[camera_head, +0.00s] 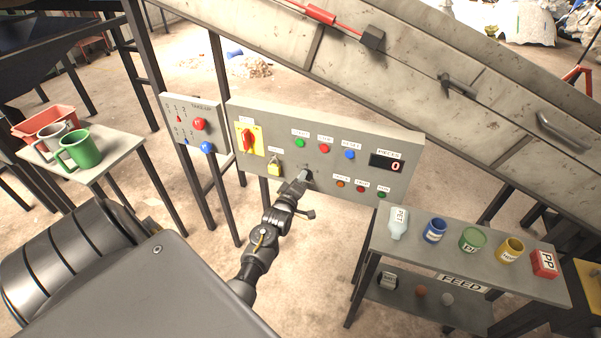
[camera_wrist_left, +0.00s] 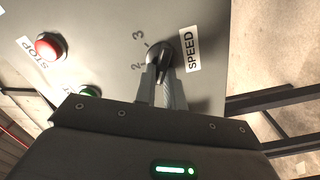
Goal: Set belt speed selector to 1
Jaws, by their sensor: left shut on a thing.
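The belt speed selector is a small black knob (camera_head: 307,175) low on the middle of the grey control panel (camera_head: 240,110). In the left wrist view the black knob (camera_wrist_left: 161,58) sits beside a white SPEED label (camera_wrist_left: 190,50), with the digits 3 and 2 printed on its left. The digit 1 is not visible. I cannot tell which digit the knob points at. My left gripper (camera_head: 301,183) reaches the panel from the front. In the left wrist view its fingers (camera_wrist_left: 162,82) are closed around the knob. My right gripper is not in view.
A shelf with cups (camera_head: 472,239) stands at right; a table with mugs (camera_head: 80,148) stands left.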

